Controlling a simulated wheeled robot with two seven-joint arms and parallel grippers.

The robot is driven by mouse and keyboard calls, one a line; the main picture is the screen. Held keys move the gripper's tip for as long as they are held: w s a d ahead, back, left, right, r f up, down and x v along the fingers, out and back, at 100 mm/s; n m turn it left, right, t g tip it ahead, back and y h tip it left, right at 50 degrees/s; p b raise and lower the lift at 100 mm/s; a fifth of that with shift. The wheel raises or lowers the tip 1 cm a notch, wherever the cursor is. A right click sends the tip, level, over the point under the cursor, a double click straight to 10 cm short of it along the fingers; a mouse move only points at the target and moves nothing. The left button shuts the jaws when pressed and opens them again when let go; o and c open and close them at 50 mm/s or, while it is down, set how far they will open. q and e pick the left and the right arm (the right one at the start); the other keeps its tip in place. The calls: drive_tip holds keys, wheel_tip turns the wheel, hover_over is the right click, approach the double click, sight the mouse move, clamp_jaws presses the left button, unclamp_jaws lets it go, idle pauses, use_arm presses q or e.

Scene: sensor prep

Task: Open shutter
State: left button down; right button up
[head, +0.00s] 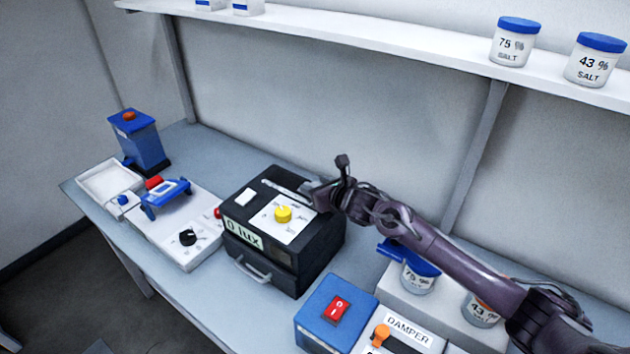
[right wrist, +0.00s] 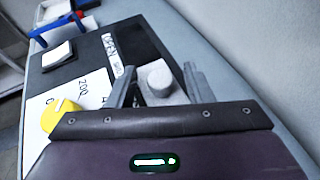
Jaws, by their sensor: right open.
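The black box (head: 290,262) with a "0 lux" display (head: 243,234) stands on the bench. Its top carries a yellow dial (head: 283,213) on a white scale and a narrow labelled strip (head: 285,191) along the back edge. In the right wrist view the strip (right wrist: 112,52) reads "OPEN" at its far end; the nearer word is too small to read surely. A pale round knob (right wrist: 158,76) lies at its near end. My right gripper (head: 318,192) is open over the box's back right corner, with a finger on either side of the knob. Contact cannot be told. My left gripper is not in view.
A white panel (head: 178,240) with a black knob and a blue part lies left of the box. A blue switch box (head: 318,303) with a red rocker and a "DAMPER" panel (head: 408,330) stand at front right. Salt jars (head: 513,45) stand on the shelf above.

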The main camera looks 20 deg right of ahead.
drive_tip(key=shift+w+a+f, duration=0.1)
drive_tip(key=shift+w+f, duration=0.1)
drive_tip(key=shift+w, duration=0.25)
drive_tip(key=shift+c, duration=0.8)
clamp_jaws()
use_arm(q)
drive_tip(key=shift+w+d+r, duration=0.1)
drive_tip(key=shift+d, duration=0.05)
